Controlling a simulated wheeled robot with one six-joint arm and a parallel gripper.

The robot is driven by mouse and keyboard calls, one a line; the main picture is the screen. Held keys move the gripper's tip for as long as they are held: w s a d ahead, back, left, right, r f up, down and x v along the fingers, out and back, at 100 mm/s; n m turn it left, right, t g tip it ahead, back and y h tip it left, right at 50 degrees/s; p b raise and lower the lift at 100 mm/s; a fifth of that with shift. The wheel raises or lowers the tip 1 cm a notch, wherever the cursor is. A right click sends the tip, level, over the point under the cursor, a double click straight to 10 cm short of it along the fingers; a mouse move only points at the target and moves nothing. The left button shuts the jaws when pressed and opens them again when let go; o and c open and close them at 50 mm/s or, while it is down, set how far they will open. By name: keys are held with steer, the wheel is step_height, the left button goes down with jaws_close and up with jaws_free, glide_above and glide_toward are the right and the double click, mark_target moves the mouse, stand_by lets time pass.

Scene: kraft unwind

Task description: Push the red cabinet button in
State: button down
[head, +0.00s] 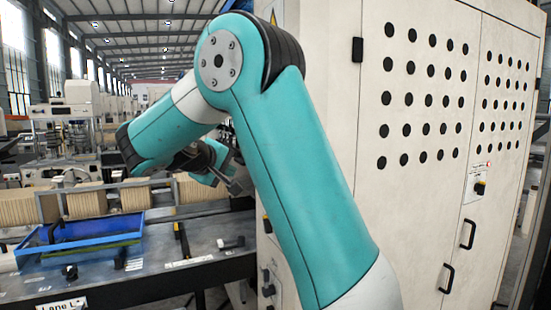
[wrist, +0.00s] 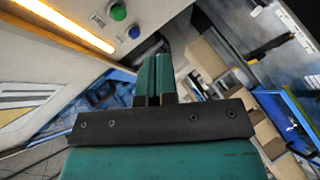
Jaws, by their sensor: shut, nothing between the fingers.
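The cream cabinet (head: 420,190) fills the right of the head view. I cannot make out a red button for certain; a tiny red spot (head: 489,163) shows above a black rotary switch (head: 480,188) on its front, too small to identify. In the wrist view a green button (wrist: 118,12) and a blue button (wrist: 134,32) sit on a pale panel (wrist: 85,15). My gripper (wrist: 155,62) is shut and empty, its tips below and right of these buttons in the picture. In the head view my gripper (head: 237,182) is partly hidden behind my arm, left of the cabinet.
A glowing yellow strip (wrist: 65,22) runs along the panel in the wrist view. Black handles (head: 467,234) stick out from the cabinet doors.

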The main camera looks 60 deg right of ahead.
steer(key=s+d+b, duration=0.2)
steer(key=s+d, duration=0.2)
steer(key=d, duration=0.3)
steer(key=shift+s+d, duration=0.2)
steer(key=shift+s, duration=0.1)
steer(key=shift+d, duration=0.1)
stand_by(2.2)
steer(key=shift+s+d, duration=0.2)
steer(key=shift+d, duration=0.1)
steer(key=shift+s+d, duration=0.25)
steer(key=shift+d, duration=0.15)
stand_by(0.7)
steer(key=shift+w+a, duration=0.1)
steer(key=shift+a, duration=0.05)
steer(key=shift+w+a, duration=0.4)
steer(key=shift+a, duration=0.25)
